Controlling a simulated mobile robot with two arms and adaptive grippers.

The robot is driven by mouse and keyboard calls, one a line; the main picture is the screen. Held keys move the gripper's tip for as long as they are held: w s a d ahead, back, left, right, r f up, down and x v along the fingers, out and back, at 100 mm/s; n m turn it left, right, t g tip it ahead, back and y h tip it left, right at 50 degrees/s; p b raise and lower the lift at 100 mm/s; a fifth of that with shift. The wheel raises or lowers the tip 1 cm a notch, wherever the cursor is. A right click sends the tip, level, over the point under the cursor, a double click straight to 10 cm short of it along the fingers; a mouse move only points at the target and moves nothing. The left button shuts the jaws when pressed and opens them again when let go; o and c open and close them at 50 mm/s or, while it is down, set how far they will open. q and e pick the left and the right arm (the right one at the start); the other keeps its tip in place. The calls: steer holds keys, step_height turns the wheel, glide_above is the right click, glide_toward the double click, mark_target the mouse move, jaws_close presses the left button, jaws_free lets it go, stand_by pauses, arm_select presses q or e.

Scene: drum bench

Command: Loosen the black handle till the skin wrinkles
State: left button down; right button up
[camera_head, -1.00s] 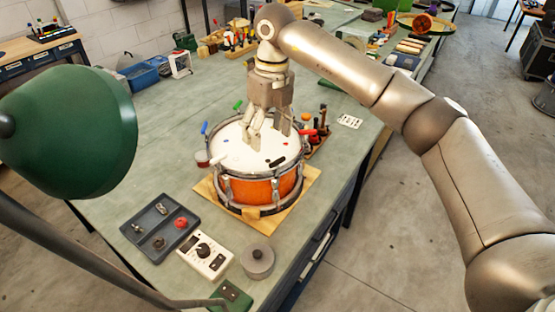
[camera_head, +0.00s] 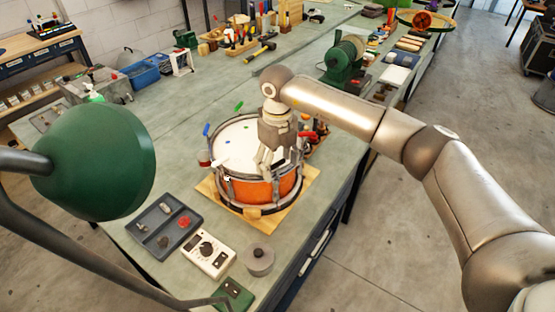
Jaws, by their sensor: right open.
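The orange-shelled drum (camera_head: 240,190) stands on a wooden board with its white skin (camera_head: 235,140) facing up. The skin looks flat, but this view is too small to tell how taut it is. A blue handle (camera_head: 206,129), a green handle (camera_head: 238,107) and a red handle (camera_head: 308,134) show around the rim. My right gripper (camera_head: 272,165) is open, pointing down over the front right part of the rim. My left gripper is not in view.
A green lamp (camera_head: 95,165) covers the left side. A dark parts tray (camera_head: 163,229), a white control box (camera_head: 208,254) and a grey round weight (camera_head: 260,260) stand in front of the drum. A green grinder-like machine (camera_head: 343,60) stands behind.

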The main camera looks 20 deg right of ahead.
steer(key=c, duration=1)
steer(key=shift+f+n+b, duration=0.25)
steer(key=shift+n+b, duration=0.75)
steer(key=shift+b, duration=0.3)
steer(key=shift+n+b, duration=1.2)
steer(key=n+b, duration=0.1)
steer(key=n, duration=0.1)
steer(key=shift+r+n+b, duration=0.1)
steer(key=shift+n+b, duration=0.2)
steer(key=shift+b, duration=0.1)
steer(key=shift+r+n+b, duration=0.1)
steer(key=shift+n+b, duration=0.6)
steer(key=shift+n, duration=0.7)
steer(key=o, duration=1)
